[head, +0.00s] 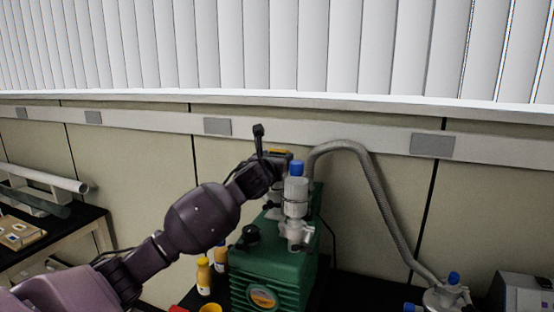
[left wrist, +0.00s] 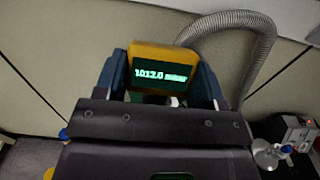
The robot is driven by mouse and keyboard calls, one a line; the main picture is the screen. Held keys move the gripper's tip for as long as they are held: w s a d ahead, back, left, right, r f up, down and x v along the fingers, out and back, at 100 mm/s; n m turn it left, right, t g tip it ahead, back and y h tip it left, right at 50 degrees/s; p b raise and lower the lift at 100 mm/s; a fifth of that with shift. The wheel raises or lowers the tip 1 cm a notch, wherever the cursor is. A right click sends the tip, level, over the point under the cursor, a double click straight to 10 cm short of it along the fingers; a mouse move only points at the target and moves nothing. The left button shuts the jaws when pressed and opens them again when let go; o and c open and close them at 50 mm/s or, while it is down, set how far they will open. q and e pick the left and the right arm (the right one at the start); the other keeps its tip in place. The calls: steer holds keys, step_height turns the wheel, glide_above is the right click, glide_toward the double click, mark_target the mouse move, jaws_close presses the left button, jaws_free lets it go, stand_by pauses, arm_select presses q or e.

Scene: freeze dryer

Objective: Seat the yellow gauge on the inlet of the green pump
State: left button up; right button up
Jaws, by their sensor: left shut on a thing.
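The green pump (head: 270,259) stands on a dark surface in the middle of the head view. A blue-capped metal fitting (head: 296,192) rises from its top. The yellow gauge (head: 279,151) shows as a small yellow strip at my left gripper (head: 283,160), above the pump and beside the blue cap. In the left wrist view the gauge (left wrist: 162,70) has a yellow frame and a display reading about 1012 mbar, held between the two fingers. The gauge's lower end and the pump's inlet are hidden, so I cannot tell whether they touch. My right gripper is not in view.
A grey corrugated hose (head: 372,180) arches from behind the pump to a metal fitting (head: 446,295) at lower right. Yellow bottles (head: 204,276) stand left of the pump. A grey box (head: 522,293) is at far right. Pipes (head: 45,180) lie on a rack at left.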

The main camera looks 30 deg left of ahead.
arm_select(q)
steer(key=shift+f, duration=0.25)
stand_by(0.4)
steer(key=o, duration=1.1)
steer(key=shift+c, duration=0.2)
steer(key=shift+r, duration=0.1)
steer(key=shift+r, duration=2.9)
